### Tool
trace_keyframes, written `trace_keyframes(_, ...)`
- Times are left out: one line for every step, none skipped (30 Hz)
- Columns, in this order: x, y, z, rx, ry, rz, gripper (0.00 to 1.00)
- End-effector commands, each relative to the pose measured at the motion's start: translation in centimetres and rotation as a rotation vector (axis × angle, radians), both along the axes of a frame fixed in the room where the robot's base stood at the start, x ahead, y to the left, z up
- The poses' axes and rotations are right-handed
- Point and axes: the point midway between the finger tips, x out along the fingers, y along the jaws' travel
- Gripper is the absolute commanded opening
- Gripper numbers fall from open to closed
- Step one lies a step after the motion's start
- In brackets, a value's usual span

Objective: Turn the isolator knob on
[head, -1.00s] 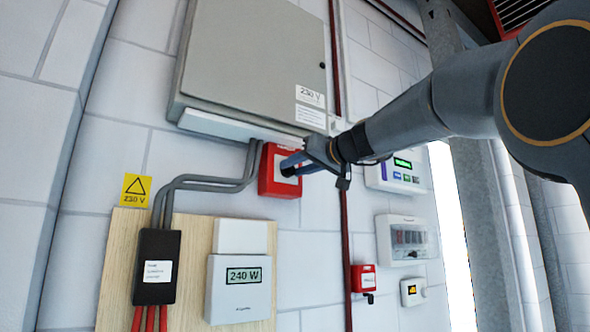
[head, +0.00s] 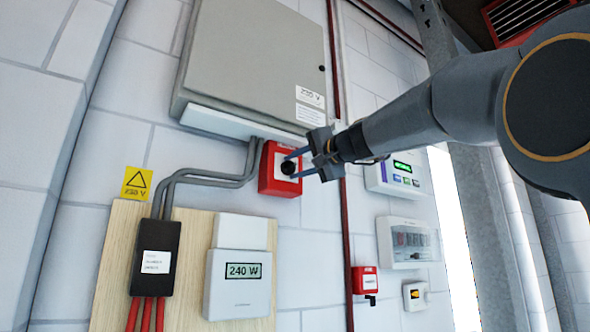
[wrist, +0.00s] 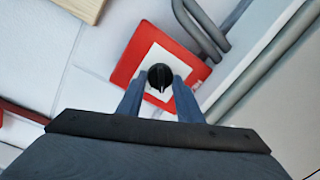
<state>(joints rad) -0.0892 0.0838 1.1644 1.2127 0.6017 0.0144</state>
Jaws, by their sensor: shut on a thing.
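The isolator knob (head: 287,168) is small, round and black, on the white face of a red isolator box (head: 268,180) on the wall below the grey cabinet. In the wrist view the knob (wrist: 159,76) is in the middle, with a pale mark on its lower side, in front of the red box (wrist: 127,62). My gripper (head: 291,165) comes in from the right, its two blue fingers on either side of the knob. It is shut on the knob. In the wrist view the fingers flank it left and right. The small lettering on the box is unreadable.
The grey cabinet (head: 255,60) is just above the box. Grey conduits (head: 205,182) run to its left. A meter reading 240 W (head: 240,285) is below. A dark red pipe (head: 345,235) and several wall devices are to the right.

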Motion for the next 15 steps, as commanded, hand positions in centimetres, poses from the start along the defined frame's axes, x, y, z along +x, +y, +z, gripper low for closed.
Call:
trace_keyframes(-0.07, 0.12, -0.08, 0.036, 0.025, 0.002, 0.10)
trace_keyframes(-0.08, 0.11, -0.08, 0.060, 0.041, 0.003, 0.10)
trace_keyframes(-0.09, 0.12, -0.07, 0.091, 0.062, 0.002, 0.10)
trace_keyframes(-0.10, 0.14, -0.09, 0.114, 0.078, 0.002, 0.10)
trace_keyframes(-0.09, 0.15, -0.11, 0.137, 0.094, 0.003, 0.10)
trace_keyframes(-0.10, 0.18, -0.13, 0.167, 0.115, 0.003, 0.10)
trace_keyframes(-0.10, 0.18, -0.13, 0.188, 0.130, 0.003, 0.10)
trace_keyframes(-0.10, 0.19, -0.13, 0.209, 0.143, 0.002, 0.10)
trace_keyframes(-0.10, 0.19, -0.13, 0.237, 0.162, 0.002, 0.10)
trace_keyframes(-0.10, 0.20, -0.13, 0.258, 0.176, 0.003, 0.10)
trace_keyframes(-0.12, 0.22, -0.13, 0.276, 0.189, 0.002, 0.10)
trace_keyframes(-0.11, 0.23, -0.14, 0.301, 0.206, 0.003, 0.10)
trace_keyframes(-0.12, 0.24, -0.15, 0.319, 0.218, 0.003, 0.10)
trace_keyframes(-0.12, 0.24, -0.16, 0.336, 0.230, 0.003, 0.10)
trace_keyframes(-0.11, 0.25, -0.18, 0.357, 0.245, 0.003, 0.10)
